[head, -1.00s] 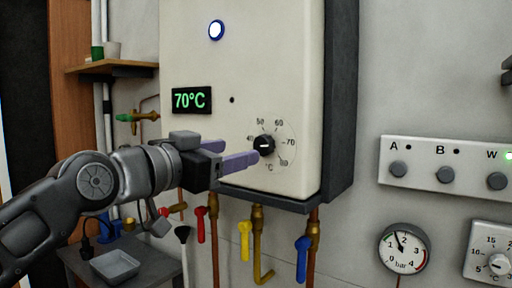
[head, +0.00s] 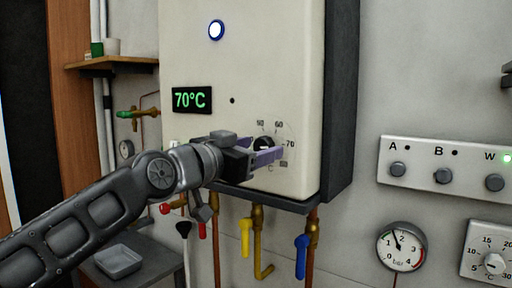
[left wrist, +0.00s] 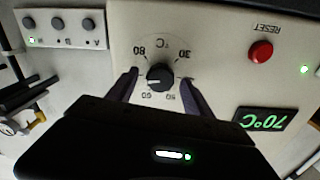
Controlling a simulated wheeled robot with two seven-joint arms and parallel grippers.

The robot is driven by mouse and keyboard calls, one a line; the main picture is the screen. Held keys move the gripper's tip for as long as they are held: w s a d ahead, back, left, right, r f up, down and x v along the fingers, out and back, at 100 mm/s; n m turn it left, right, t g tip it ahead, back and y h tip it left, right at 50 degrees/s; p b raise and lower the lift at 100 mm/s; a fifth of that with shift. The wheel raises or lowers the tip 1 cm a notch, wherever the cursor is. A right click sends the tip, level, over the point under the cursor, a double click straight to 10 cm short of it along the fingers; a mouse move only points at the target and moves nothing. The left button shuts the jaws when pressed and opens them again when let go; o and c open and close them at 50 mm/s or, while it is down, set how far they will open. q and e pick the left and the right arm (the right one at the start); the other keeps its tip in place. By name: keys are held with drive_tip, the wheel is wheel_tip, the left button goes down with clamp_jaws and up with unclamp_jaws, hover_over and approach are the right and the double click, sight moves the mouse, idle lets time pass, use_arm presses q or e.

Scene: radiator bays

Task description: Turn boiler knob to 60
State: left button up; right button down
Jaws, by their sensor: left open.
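The boiler knob (head: 264,143) is a round black dial on the cream boiler front (head: 270,60). It also shows in the left wrist view (left wrist: 160,77), with the scale around it and its white mark pointing left, toward the finger that covers the 70 side. The green display (head: 192,99) reads 70°C. My left gripper (head: 268,156) is open at the knob. In the left wrist view its two fingers (left wrist: 160,88) stand on either side of the knob, with a gap at each side. My right gripper is not in view.
A red RESET button (left wrist: 261,51) is on the boiler front. Below hang yellow (head: 245,238) and blue (head: 302,256) valve levers. A switch panel (head: 440,170), pressure gauge (head: 402,247) and thermostat (head: 490,252) are on the wall at right. A grey tray (head: 118,262) is at lower left.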

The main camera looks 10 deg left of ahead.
use_arm(q)
drive_tip(key=shift+c, duration=0.4)
clamp_jaws()
drive_tip(key=shift+n, duration=0.4)
drive_tip(key=shift+f+n+b, duration=0.1)
drive_tip(key=shift+n+b, duration=0.25)
drive_tip(key=shift+n, duration=0.55)
drive_tip(key=n, duration=0.2)
drive_tip(key=shift+a+n, duration=0.1)
drive_tip(key=shift+n, duration=0.2)
drive_tip(key=n, duration=0.5)
drive_tip(key=shift+n, duration=0.3)
